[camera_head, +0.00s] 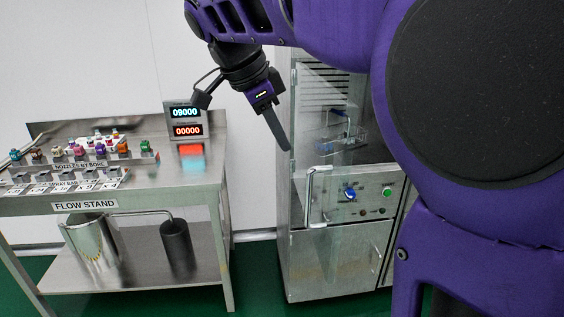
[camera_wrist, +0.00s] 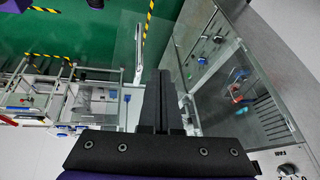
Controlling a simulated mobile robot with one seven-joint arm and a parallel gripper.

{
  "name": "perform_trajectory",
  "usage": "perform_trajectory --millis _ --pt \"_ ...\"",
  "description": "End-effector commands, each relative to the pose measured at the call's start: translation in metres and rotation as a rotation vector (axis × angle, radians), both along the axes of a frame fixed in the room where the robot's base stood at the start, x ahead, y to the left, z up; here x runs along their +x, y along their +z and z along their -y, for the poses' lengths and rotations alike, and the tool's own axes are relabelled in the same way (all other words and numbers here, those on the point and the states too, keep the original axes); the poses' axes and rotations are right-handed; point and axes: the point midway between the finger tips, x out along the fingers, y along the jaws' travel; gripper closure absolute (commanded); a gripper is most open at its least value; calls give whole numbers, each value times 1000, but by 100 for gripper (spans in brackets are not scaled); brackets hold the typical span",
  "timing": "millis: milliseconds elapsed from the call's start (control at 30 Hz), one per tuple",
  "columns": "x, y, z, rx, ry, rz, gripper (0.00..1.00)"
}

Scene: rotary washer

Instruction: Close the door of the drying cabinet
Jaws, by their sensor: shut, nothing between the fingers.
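The drying cabinet (camera_head: 338,262) is a steel unit with a glazed upper part and a control panel with a blue knob and green button. Its glass door (camera_wrist: 124,58) appears to stand out from the front in the wrist view, with a pale bar handle (camera_wrist: 142,45) along its edge. The handle (camera_head: 311,197) also shows in the head view. How wide the door is open is hard to judge. My gripper (camera_head: 287,147) is shut and empty, pointing down near the cabinet's upper left edge. In the wrist view its dark fingers (camera_wrist: 161,76) lie between the glass and cabinet front.
A steel flow stand (camera_head: 140,206) with nozzles, a display (camera_head: 186,121) and vessels on its lower shelf stands left of the cabinet. A narrow floor gap separates them. My purple arm hides the cabinet's right side. The wrist view shows green floor with yellow-black tape (camera_wrist: 150,12).

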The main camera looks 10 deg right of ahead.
Motion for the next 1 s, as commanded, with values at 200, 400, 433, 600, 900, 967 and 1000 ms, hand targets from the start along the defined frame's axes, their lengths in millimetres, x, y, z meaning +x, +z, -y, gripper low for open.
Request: perform_trajectory --millis 200,400,433,600,900,967,1000 --pt "-46 -11 -10 51 -195 -130 100" --pt "-50 -31 -4 51 -209 -141 100" --pt "-50 -36 -2 51 -207 -140 100" --pt "-50 -70 11 50 -207 -141 100" --pt "-49 -104 44 52 -209 -134 100" --pt "-49 -104 52 52 -206 -136 100" --pt "-49 -104 56 51 -206 -135 100"
